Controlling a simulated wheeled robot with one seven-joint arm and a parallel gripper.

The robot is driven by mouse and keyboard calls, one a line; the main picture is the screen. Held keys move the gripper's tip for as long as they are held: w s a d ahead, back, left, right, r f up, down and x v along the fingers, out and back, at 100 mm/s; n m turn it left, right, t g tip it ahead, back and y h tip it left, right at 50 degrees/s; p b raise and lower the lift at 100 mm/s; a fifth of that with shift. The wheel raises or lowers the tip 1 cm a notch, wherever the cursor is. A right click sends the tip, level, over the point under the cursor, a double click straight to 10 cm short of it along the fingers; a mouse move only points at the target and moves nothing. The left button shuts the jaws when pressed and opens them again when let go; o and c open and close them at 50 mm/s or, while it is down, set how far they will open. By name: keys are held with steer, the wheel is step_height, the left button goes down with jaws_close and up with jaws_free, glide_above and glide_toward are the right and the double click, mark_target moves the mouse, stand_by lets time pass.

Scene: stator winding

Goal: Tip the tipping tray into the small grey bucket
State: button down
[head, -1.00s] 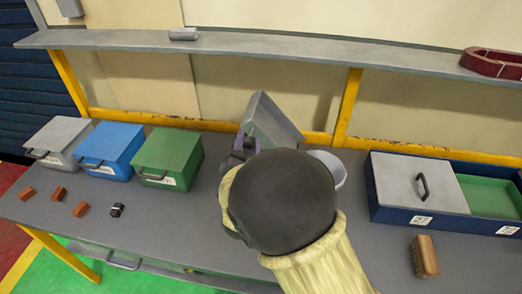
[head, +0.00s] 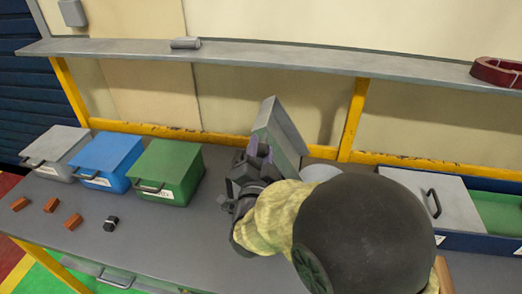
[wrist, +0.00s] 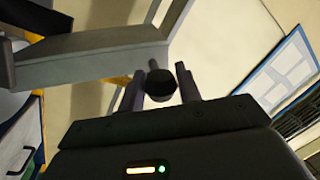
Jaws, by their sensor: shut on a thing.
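The tipping tray (head: 285,135) is a grey metal tray, held up above the table and tilted steeply. My gripper (head: 255,168) is shut on the tray's handle, left of the bucket. In the wrist view the fingers (wrist: 160,88) close around a dark round-ended handle (wrist: 160,82), with the tray (wrist: 100,55) beyond. The small grey bucket (head: 319,171) stands on the table behind my arm and right of the tray. Only part of its upper side shows, and its inside is hidden. I cannot tell whether anything is left in the tray.
Grey (head: 58,150), blue (head: 105,158) and green (head: 168,170) lidded boxes stand at the left. Several small brown blocks (head: 50,205) and a black one (head: 111,224) lie before them. A blue crate (head: 480,243) stands right. A shelf (head: 240,56) runs above.

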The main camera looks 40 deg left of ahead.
steer(key=c, duration=1)
jaws_free()
steer(key=shift+w+d+r, duration=0.15)
steer(key=shift+d, duration=0.05)
steer(key=shift+c, duration=0.2)
steer(key=shift+a, duration=0.1)
steer(key=shift+s+d+f+b, duration=0.25)
steer(key=shift+s+d+b, duration=0.1)
steer(key=shift+s, duration=0.1)
steer(key=b+v, duration=0.5)
steer(key=v, duration=1.1)
steer(key=shift+s, duration=0.2)
